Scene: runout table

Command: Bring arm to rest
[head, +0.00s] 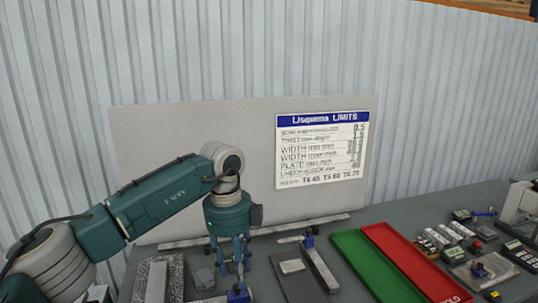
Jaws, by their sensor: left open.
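My left arm (160,200) comes in from the left, bends at the elbow and hangs its wrist down over the table. My left gripper (238,268) points downward over the left part of the table, with its blue fingers apart. A small blue item (238,294) lies just below the fingertips, and I cannot tell whether they touch it. I see nothing clearly held between the fingers. My right gripper is not in view.
The grey table (380,211) carries a green tray (362,262) and a red tray (410,262). Grey plates and a bar (320,265) lie right of the gripper. Several instruments (470,240) stand at the right. A backboard with a limits sign (322,150) stands behind.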

